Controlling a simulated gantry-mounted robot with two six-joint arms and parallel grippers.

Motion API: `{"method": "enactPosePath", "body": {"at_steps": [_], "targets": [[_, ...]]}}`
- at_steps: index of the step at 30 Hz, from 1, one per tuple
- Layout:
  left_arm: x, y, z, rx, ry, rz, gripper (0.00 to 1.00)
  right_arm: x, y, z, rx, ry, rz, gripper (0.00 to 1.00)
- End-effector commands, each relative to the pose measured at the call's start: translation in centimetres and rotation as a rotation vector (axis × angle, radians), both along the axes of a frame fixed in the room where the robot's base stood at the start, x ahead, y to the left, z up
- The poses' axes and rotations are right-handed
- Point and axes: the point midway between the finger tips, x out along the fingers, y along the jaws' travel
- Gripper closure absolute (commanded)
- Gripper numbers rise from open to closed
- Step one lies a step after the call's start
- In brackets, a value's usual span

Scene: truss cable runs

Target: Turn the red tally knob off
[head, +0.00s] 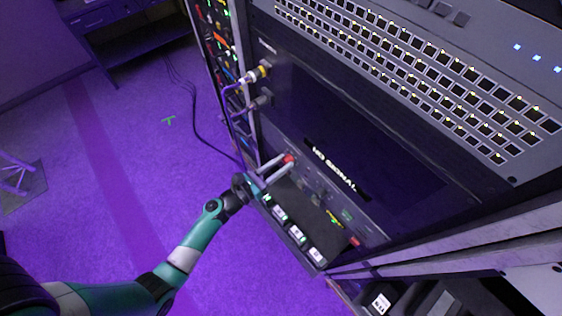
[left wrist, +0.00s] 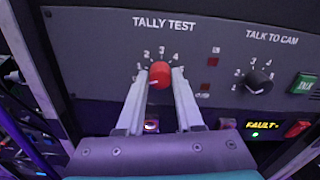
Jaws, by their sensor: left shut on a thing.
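The red tally knob (left wrist: 160,72) sits on a dark panel under the words TALLY TEST, with a numbered scale around it. It also shows as a small red spot in the head view (head: 289,158). My left gripper (left wrist: 159,80) has one finger on each side of the knob and is shut on it. In the head view the left gripper (head: 282,164) reaches the panel from the lower left. A small light mark shows at the knob's lower left; its exact setting is hard to read. My right gripper is not in view.
A black TALK TO CAM knob (left wrist: 260,81) is to the right, beside a green button (left wrist: 303,84). A lit FAULT display (left wrist: 262,125) and a red switch (left wrist: 297,128) are below. Cables (head: 250,78) plug in above the gripper. Open floor (head: 130,150) lies left.

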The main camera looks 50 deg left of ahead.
Motion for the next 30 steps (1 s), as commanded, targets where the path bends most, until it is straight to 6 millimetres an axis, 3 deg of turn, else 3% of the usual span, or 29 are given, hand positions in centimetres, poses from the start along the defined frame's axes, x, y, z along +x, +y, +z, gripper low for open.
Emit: {"method": "enactPosePath", "body": {"at_steps": [9,27,28,30], "targets": [[0.01,0.02,0.08,-0.154,0.005,0.000,1.00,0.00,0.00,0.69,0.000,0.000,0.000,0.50],[0.01,0.02,-0.01,-0.194,0.007,-0.001,1.00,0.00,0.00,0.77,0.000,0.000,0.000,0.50],[0.00,0.02,-0.01,-0.194,0.007,-0.001,0.59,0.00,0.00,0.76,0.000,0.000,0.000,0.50],[0.00,0.02,-0.01,-0.194,0.007,-0.001,0.46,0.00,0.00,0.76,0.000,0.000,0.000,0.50]]}}
